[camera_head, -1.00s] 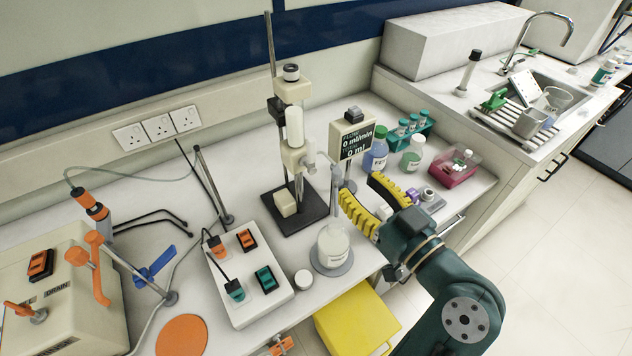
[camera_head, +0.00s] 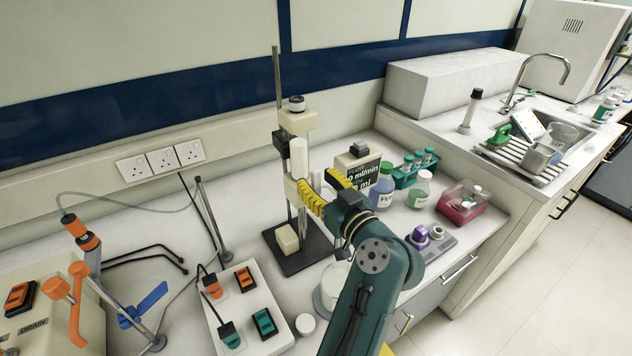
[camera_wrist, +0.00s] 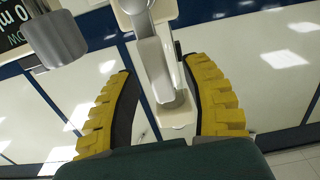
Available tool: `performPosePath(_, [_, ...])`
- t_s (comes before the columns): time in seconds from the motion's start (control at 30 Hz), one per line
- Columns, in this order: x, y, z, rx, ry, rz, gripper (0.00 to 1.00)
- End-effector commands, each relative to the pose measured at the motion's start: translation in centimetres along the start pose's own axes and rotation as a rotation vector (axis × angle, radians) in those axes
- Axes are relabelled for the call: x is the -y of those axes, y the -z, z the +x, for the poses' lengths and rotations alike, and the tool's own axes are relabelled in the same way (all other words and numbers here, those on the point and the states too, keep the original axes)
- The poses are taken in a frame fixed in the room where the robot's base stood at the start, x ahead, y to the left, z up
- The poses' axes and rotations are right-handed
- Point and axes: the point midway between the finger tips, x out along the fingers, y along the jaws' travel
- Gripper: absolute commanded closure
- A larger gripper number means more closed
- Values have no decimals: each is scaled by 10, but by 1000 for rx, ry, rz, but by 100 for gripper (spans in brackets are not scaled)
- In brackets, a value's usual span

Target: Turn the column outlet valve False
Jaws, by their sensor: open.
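The white column (camera_head: 299,158) stands upright on a clamp stand with a dark base. In the wrist view, a grey lever-like part (camera_wrist: 153,68), seemingly the outlet valve, lies between my two yellow fingers with gaps on both sides. My gripper (camera_head: 325,187) is open beside the lower column, and it also shows in the wrist view (camera_wrist: 160,72). The valve is mostly hidden behind my fingers in the head view. A flask (camera_head: 329,285) stands below, largely covered by my arm.
A flow display (camera_head: 366,172) stands close behind my gripper. Bottles, including a blue one (camera_head: 382,192), and a pink tray (camera_head: 470,207) are to the right. A switch box (camera_head: 243,312) lies to the left. A grey cylinder (camera_wrist: 58,40) is near the left finger.

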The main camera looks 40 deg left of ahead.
Motion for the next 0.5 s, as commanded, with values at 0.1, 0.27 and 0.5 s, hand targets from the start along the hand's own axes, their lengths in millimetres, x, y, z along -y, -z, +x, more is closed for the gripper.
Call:
performPosePath(0.1, [0,0,8,1,1,0,52])
performPosePath(0.27, [0,-1,8,1,0,0,52])
performPosePath(0.5, [0,0,8,1,0,0,80])
